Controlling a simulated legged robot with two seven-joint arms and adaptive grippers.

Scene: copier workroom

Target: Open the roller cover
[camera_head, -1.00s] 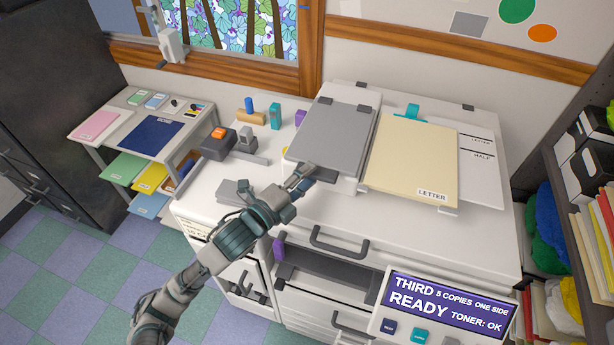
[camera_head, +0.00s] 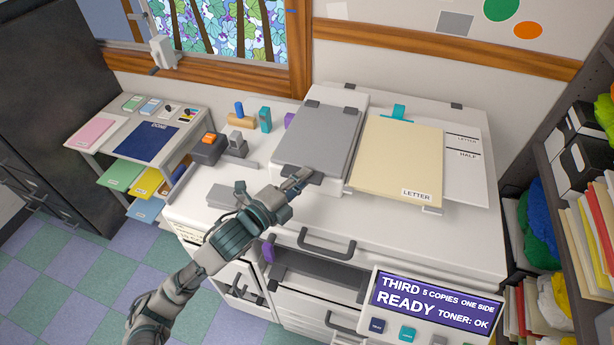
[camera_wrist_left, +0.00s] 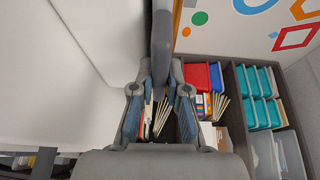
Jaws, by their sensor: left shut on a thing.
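The roller cover appears to be the grey lid (camera_head: 318,138) on the raised white left part of the copier top. It lies closed, with dark hinges at its far edge and a dark handle at its front edge. My left gripper (camera_head: 302,176) reaches in from the lower left and is shut on that handle. In the left wrist view, my left gripper (camera_wrist_left: 160,78) has a grey bar (camera_wrist_left: 162,42) between its fingertips. The exact contact is partly hidden by the fingers. My right gripper is not in view.
A cream LETTER sheet (camera_head: 398,160) lies right of the cover. A front drawer handle (camera_head: 326,244) and a display panel (camera_head: 430,302) are below. A stapler-like device (camera_head: 208,148) and small desk items stand left. Shelves (camera_head: 560,210) bound the right side.

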